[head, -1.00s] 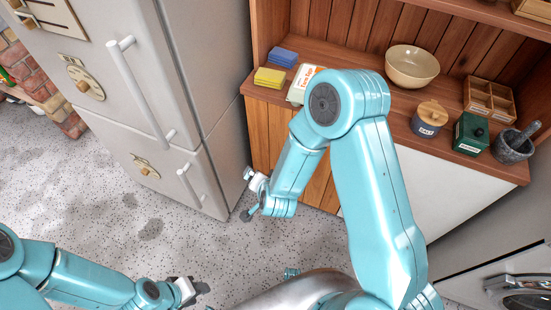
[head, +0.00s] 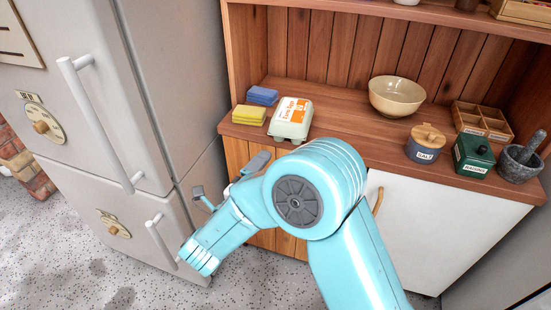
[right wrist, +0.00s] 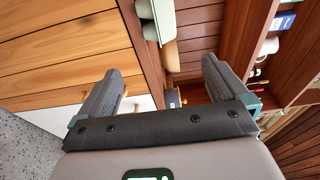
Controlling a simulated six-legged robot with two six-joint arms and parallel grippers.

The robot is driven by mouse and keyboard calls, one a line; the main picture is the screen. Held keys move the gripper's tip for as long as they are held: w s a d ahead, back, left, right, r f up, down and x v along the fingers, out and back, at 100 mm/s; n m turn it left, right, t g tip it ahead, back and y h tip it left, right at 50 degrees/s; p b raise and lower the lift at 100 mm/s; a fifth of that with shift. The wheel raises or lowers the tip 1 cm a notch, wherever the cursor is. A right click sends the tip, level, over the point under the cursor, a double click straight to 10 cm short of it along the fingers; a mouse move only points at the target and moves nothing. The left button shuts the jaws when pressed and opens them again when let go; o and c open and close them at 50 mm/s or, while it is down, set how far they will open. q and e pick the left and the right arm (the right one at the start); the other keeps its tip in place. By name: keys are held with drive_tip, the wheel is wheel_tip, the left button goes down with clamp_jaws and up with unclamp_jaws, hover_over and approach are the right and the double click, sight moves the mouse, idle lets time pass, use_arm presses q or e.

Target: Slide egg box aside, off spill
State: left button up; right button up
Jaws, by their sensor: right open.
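The egg box (head: 291,119) is a pale grey-green carton with an orange and white label. It sits closed on the wooden counter (head: 340,133), near its front edge at the left. A pale part of it shows at the top of the right wrist view (right wrist: 163,18). I see no spill; anything under the box is hidden. My right gripper (head: 228,182) is open and empty, in front of the counter, below and left of the egg box and apart from it. Its two fingers (right wrist: 162,66) stand wide apart in the right wrist view. My left gripper is out of view.
Yellow sponges (head: 249,115) and blue sponges (head: 262,96) lie close left of the egg box. A beige bowl (head: 396,97), salt jar (head: 425,146), green tin (head: 473,157), wooden divided box (head: 483,121) and mortar (head: 520,160) stand right. Counter between egg box and bowl is clear. The fridge (head: 165,80) stands left.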

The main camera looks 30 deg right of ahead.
sight(293, 138)
drive_tip(key=x, duration=1.5)
